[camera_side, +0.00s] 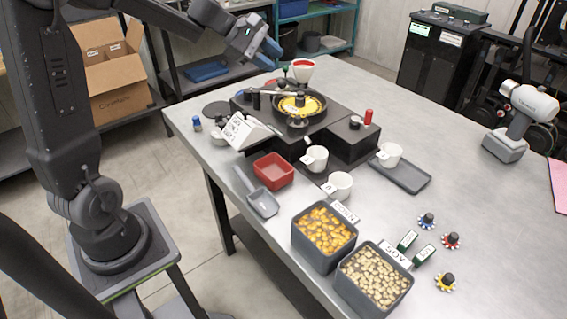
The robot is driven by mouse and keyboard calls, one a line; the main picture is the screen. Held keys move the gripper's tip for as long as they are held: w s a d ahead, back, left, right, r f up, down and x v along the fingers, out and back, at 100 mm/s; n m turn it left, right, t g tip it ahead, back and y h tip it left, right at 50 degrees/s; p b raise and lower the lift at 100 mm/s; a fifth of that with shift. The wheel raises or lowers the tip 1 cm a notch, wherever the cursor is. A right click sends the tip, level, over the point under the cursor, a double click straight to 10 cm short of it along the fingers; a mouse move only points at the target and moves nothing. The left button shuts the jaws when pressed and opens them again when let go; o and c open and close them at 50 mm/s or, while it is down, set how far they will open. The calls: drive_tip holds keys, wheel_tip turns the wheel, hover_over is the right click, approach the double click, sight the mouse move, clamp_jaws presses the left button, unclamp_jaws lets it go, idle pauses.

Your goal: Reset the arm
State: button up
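My arm reaches in from the left, and my gripper (268,54) hangs in the air above the far left edge of the table. Its blue fingertips point down and to the right. They look clear of everything, and I see nothing held, but the gap between them is too small to judge. Below and to the right is the seed meter (299,106), a black base with a yellow round plate. A white funnel with a red inside (303,70) stands behind it.
On the table (470,200) are a bin of orange seeds (324,232), a bin of pale seeds (373,278), a red tray (273,170), a grey scoop (258,196), white cups (315,158), and a drill (522,115).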

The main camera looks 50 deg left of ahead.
drive_tip(key=s+d+r+m+g+y, duration=0.1)
drive_tip(key=s+d+m+g+y, duration=0.15)
drive_tip(key=s+d+m, duration=0.85)
drive_tip(key=s+d+f+m+y, duration=0.1)
drive_tip(key=s+m+y, duration=0.1)
drive_tip(key=s+m, duration=0.2)
drive_tip(key=s+d+f+m+y, duration=0.1)
drive_tip(key=s+d+m, duration=0.1)
drive_tip(key=s+m, duration=0.3)
drive_tip(key=s, duration=0.4)
drive_tip(key=shift+s+f+y, duration=0.2)
drive_tip(key=shift+f+y, duration=0.1)
drive_tip(key=shift+y, duration=0.05)
